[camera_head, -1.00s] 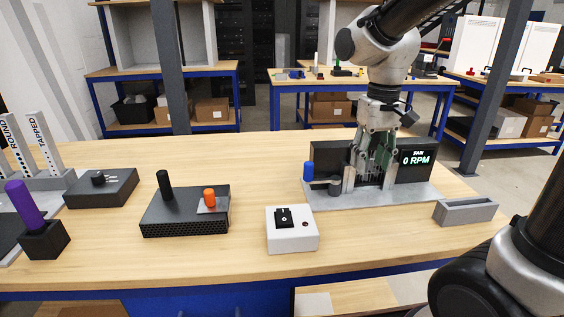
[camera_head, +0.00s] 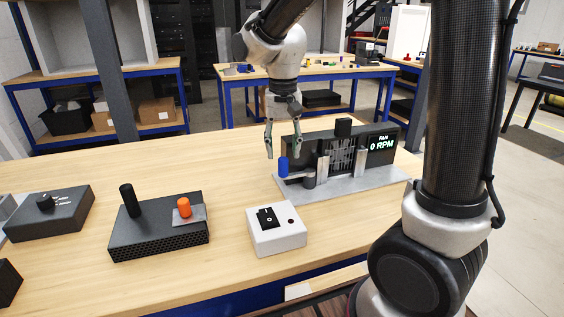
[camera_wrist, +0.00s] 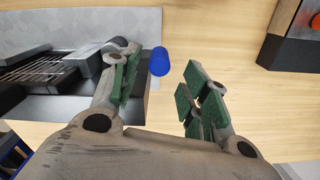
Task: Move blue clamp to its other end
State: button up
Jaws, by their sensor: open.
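The blue clamp handle (camera_head: 283,167) is a short upright blue cylinder at the left end of the fan unit's light grey base plate (camera_head: 345,186). A small grey arm joins it to a round grey post (camera_head: 308,180). My gripper (camera_head: 283,153) is open and empty, pointing down around and just above the handle in the head view. In the wrist view the blue handle (camera_wrist: 159,61) shows in the gap between the green-padded fingers (camera_wrist: 160,84), a little beyond them and nearer the left finger. I cannot tell whether either finger touches it.
The black fan unit (camera_head: 382,158) with a "0 RPM" display stands right of the handle. A white switch box (camera_head: 276,238) is in front. A black box with an orange knob (camera_head: 184,207) and a black handle sits to the left. Bare wood lies between them.

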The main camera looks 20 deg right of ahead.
aim_at(283, 158)
jog(key=shift+f, duration=2.4)
grip_shut()
